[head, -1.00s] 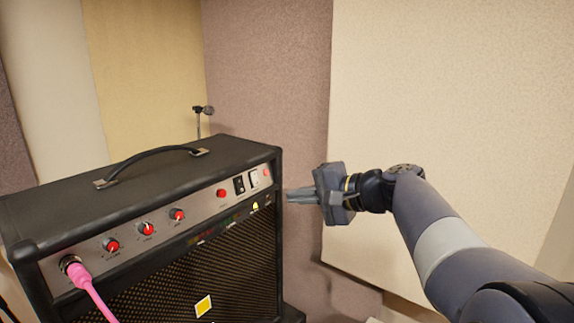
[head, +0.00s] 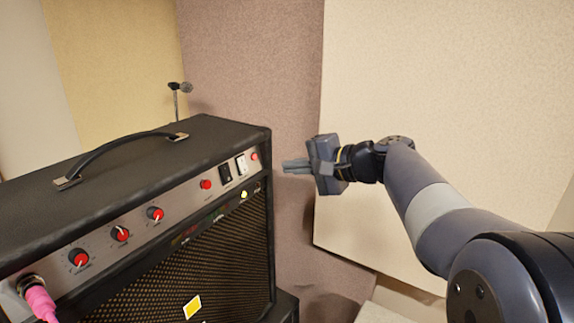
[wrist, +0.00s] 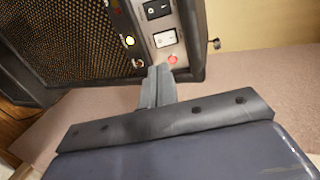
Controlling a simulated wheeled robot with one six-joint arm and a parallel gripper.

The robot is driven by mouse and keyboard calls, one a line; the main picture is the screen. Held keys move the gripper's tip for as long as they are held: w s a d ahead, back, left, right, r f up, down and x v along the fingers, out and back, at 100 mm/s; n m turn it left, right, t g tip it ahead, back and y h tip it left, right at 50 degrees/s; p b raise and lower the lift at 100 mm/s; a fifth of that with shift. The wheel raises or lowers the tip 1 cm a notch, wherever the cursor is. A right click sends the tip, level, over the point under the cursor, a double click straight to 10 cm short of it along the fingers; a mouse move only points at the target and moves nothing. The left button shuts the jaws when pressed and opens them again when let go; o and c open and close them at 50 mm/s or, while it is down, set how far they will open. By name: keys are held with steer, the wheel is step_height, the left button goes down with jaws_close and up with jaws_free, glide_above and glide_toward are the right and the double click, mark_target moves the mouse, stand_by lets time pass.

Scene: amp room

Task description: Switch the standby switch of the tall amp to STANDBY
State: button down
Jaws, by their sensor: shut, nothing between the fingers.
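The tall amp (head: 110,180) is a black amp standing at the left of the head view, its control panel facing right and toward me. Near the panel's right end are a black rocker switch (head: 225,173) and a white rocker switch (head: 241,165), with a red light (head: 254,156) beside them. The wrist view also shows the black switch (wrist: 157,9) and the white switch (wrist: 165,39). I cannot read which one is the standby switch. My gripper (head: 284,167) is shut and empty, to the right of the amp's right edge, pointing left. It appears apart from the switches.
Several red-capped knobs (head: 121,234) line the panel, with a pink cable plug (head: 40,302) at its left end. A black handle (head: 120,152) is on top. A small stand (head: 178,92) is behind the amp. A pale wall panel (head: 420,100) is behind my arm.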

mark_target(245, 170)
steer(key=p+x, duration=0.2)
steer(key=x, duration=0.9)
steer(key=shift+w+a+f, duration=0.1)
steer(key=shift+w+a, duration=0.1)
steer(key=shift+a, duration=0.1)
steer(key=shift+f, duration=0.15)
